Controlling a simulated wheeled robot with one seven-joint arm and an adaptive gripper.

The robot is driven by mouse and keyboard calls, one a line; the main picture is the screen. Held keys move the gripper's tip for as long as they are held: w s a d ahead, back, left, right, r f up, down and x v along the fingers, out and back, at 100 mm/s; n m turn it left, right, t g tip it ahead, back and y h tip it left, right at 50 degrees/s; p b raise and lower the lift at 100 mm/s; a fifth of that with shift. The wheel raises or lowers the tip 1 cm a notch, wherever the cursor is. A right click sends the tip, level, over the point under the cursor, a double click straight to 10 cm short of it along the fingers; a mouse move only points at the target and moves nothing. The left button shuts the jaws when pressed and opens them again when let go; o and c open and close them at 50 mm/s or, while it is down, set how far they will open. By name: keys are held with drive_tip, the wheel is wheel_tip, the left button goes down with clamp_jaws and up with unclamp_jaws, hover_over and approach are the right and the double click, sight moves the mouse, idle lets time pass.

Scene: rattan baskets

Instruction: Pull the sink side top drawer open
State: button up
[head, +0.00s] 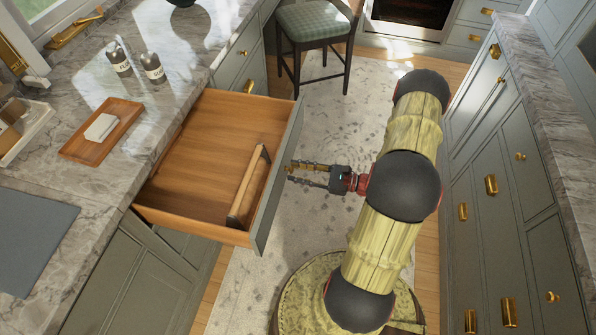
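The top drawer beside the sink counter (205,140) is pulled well out, showing its wooden inside. Its grey-green front (277,180) faces right, and its handle is not clearly visible. My gripper (290,171) is just right of the drawer front, pointing left at it. Its two fingers look apart, with a narrow gap between them. I cannot tell whether the fingertips touch the front or its handle. A long wooden item with a dark edge (248,188) lies inside the drawer against the front.
The marble counter (120,190) holds a wooden tray (101,130) and two dark bottles (152,68). A stool (315,35) stands at the back. Cabinets with brass handles (510,200) line the right. The rug (320,110) behind my arm is clear.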

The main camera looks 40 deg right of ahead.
drive_tip(key=shift+w+d+r, duration=0.15)
drive_tip(key=shift+w+d, duration=0.05)
drive_tip(key=shift+d, duration=0.15)
drive_tip(key=v, duration=1.2)
drive_tip(key=shift+s+a, duration=0.15)
drive_tip(key=shift+a, duration=0.1)
